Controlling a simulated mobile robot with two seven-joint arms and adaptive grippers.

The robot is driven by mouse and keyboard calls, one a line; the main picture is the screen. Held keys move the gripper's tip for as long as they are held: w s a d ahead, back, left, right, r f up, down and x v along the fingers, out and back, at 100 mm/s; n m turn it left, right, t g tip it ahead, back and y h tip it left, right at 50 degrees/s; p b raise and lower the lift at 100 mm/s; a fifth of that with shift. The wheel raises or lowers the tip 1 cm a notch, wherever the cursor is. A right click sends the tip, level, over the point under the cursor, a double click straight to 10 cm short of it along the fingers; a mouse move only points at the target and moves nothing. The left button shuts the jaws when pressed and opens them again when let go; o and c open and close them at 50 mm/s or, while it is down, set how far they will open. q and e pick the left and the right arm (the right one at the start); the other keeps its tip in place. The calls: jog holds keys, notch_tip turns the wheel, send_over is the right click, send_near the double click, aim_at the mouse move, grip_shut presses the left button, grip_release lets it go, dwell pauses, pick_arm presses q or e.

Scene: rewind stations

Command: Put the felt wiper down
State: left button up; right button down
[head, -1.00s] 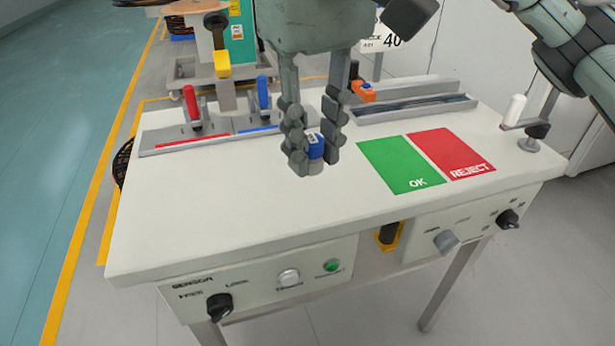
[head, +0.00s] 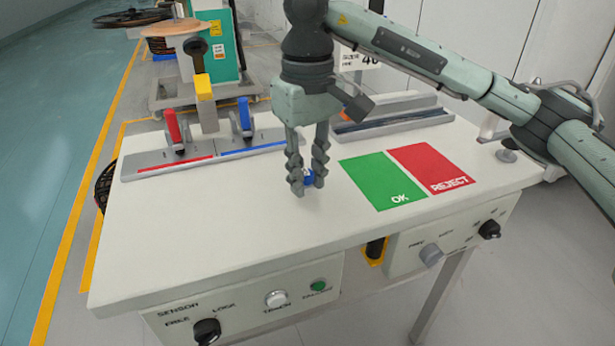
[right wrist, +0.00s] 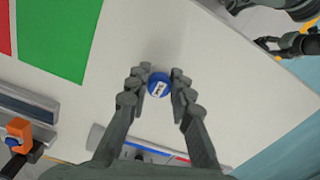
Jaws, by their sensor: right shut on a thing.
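The felt wiper, a small round thing with a blue top and a white label, shows between the fingers of my right gripper in the head view (head: 309,178) and from above in the right wrist view (right wrist: 158,84). My right gripper (head: 307,184) points down over the white bench top (head: 220,215), left of the green OK field. Its fingers are shut on the wiper from both sides. The wiper's lower part is mostly hidden by the fingers. I cannot tell whether it touches the bench.
The green OK field (head: 383,182) and red REJECT field (head: 430,170) lie to the right. A fixture with a red lever (head: 174,128) and a blue lever (head: 245,115) stands back left. A grey rail (head: 390,118) lies behind. The front bench top is clear.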

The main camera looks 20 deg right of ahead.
pick_arm(q)
jog(key=shift+a+f, duration=0.1)
jog(key=shift+f, duration=0.3)
pick_arm(e)
jog(key=shift+f, duration=0.6)
